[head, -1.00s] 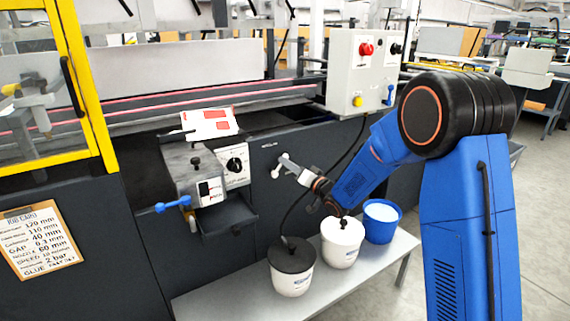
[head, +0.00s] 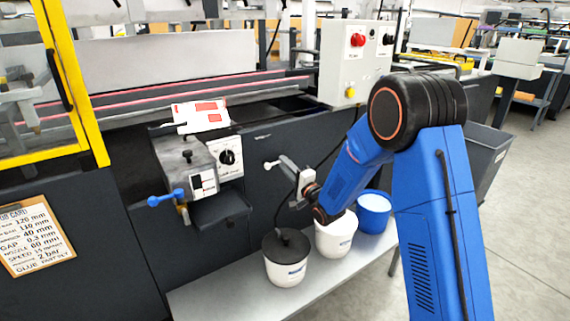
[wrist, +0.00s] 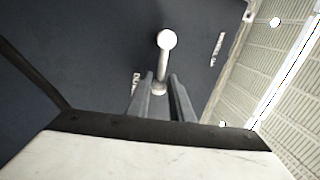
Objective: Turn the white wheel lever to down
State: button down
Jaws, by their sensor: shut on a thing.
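The white wheel lever (head: 269,165) is on the dark machine front, right of the dial box; only its knob end shows clearly in the head view. In the wrist view the lever (wrist: 166,40) has a round white ball end and a short stem running down between my fingertips. My gripper (head: 283,161) is at the lever, and in the wrist view its two grey fingers (wrist: 160,78) are close together around the stem. It is shut on the lever. The lever's base is partly hidden by the fingers.
A bench (head: 222,293) below my arm holds a dark-lidded pot (head: 287,272), a white pot (head: 333,243) and a blue bucket (head: 373,214). A blue-handled lever (head: 165,198) sticks out at the left. A control box (head: 345,62) stands above. Floor at right is clear.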

jog(key=shift+f+m, duration=0.2)
jog(key=shift+m, duration=0.3)
jog(key=shift+d+f+h, duration=0.1)
jog(key=shift+f+h, duration=0.05)
jog(key=shift+h, duration=0.15)
jog(key=c, duration=1.6)
grip_release()
jog(key=shift+w, duration=0.1)
jog(key=shift+o, duration=0.2)
jog(key=v, duration=1.7)
jog(key=shift+f, duration=0.3)
